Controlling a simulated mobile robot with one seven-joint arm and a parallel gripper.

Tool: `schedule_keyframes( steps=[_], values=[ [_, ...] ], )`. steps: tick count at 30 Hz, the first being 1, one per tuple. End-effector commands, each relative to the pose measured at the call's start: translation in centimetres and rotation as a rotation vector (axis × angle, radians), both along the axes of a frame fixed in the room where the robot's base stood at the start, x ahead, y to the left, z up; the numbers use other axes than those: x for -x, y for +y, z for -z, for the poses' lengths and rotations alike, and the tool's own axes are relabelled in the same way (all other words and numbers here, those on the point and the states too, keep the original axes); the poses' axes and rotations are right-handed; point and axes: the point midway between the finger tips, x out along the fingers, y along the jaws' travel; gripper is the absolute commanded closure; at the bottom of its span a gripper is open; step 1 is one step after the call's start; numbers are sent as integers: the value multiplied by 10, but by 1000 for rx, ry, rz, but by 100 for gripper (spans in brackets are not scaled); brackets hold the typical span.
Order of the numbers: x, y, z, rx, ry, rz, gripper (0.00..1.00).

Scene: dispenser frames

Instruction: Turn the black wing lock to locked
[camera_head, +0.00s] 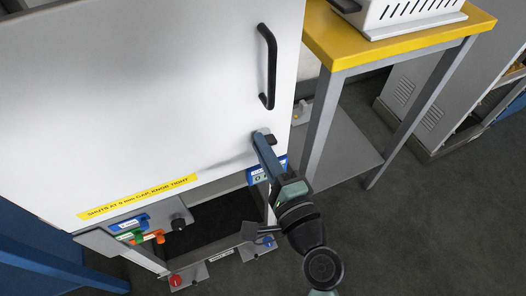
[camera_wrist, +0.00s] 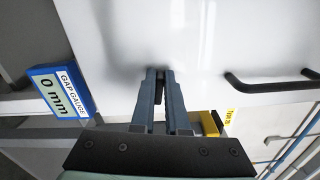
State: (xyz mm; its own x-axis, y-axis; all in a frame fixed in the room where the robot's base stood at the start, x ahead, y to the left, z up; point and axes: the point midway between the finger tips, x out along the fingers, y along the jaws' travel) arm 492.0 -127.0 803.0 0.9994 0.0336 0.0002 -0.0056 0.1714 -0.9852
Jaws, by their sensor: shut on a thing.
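The black wing lock (camera_head: 271,139) is on the lower right part of the white door (camera_head: 150,90), below the black bar handle. My gripper (camera_head: 264,140) reaches up to it from below right. In the wrist view my gripper (camera_wrist: 160,76) has its two fingers closed on the black wing lock (camera_wrist: 159,88), with one finger on each side. The fingers hide most of the lock. I cannot tell from these views whether it stands at locked.
A blue gap gauge (camera_wrist: 60,92) reading 0 mm sits beside my gripper. A black bar handle (camera_head: 267,66) is above. A yellow-topped table (camera_head: 340,45) stands at right. Open floor lies at lower right.

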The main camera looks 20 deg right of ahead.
Motion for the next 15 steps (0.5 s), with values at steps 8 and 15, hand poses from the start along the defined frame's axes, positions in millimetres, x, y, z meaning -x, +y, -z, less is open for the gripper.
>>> schedule_keyframes(
  steps=[8,15],
  values=[
    [0,1,3,137,-5,-2,100],
    [0,0,3,183,-5,-1,100]
  ],
)
